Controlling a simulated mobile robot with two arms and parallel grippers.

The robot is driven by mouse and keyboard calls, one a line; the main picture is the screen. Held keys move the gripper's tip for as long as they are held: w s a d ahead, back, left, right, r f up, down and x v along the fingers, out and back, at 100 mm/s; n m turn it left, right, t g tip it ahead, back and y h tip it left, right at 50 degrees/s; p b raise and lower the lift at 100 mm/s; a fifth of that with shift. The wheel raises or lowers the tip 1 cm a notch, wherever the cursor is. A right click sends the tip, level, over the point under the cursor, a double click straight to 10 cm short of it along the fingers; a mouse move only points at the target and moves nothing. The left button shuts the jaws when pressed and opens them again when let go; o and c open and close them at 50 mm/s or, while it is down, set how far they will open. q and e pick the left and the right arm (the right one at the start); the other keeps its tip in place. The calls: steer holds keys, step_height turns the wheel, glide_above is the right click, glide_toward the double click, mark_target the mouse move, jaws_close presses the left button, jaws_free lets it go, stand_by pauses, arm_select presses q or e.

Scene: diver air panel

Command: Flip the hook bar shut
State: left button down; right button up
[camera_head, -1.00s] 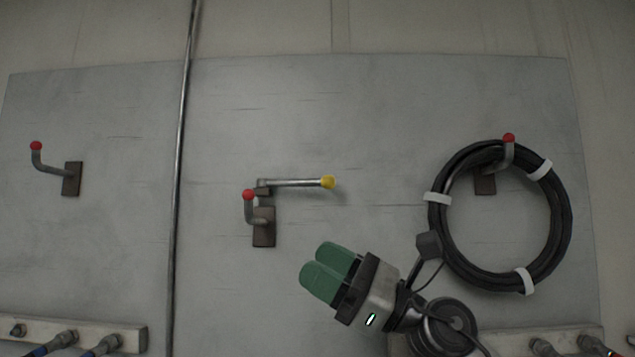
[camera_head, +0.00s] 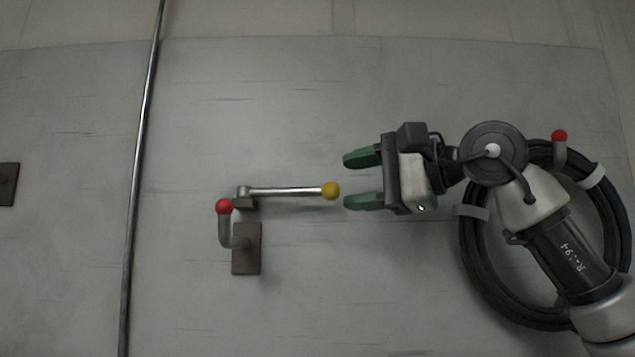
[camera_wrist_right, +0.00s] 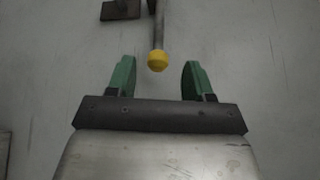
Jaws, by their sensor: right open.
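The hook bar (camera_head: 285,192) is a thin metal rod with a yellow ball end (camera_head: 331,190). It sticks out to the right from a pivot just above the middle wall hook (camera_head: 226,228), which has a red tip and a brown plate. My right gripper (camera_head: 362,180) is open and empty, just right of the yellow ball, with its green fingers pointing left, one higher and one lower. In the right wrist view the yellow ball (camera_wrist_right: 157,60) lies ahead of and between the open fingers (camera_wrist_right: 156,78), not gripped. My left gripper is out of view.
A coiled black hose (camera_head: 478,262) with white bands hangs on the right hook (camera_head: 559,137), partly behind my right arm. A vertical metal pipe (camera_head: 143,130) runs down the panel left of the middle hook. The panel above the bar is clear.

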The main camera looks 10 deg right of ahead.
mark_target(334, 186)
steer(key=p+x, duration=0.1)
steer(key=x, duration=0.3)
steer(key=shift+w+d, duration=0.1)
steer(key=shift+w, duration=0.1)
steer(key=x, duration=0.2)
steer(key=shift+w+f+p, duration=0.2)
steer(key=shift+w+p, duration=0.2)
steer(key=shift+a, duration=0.3)
steer(key=shift+c, duration=0.2)
steer(key=c, duration=0.5)
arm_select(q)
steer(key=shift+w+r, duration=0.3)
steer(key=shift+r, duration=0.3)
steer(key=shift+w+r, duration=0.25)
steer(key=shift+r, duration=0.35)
arm_select(e)
jaws_close()
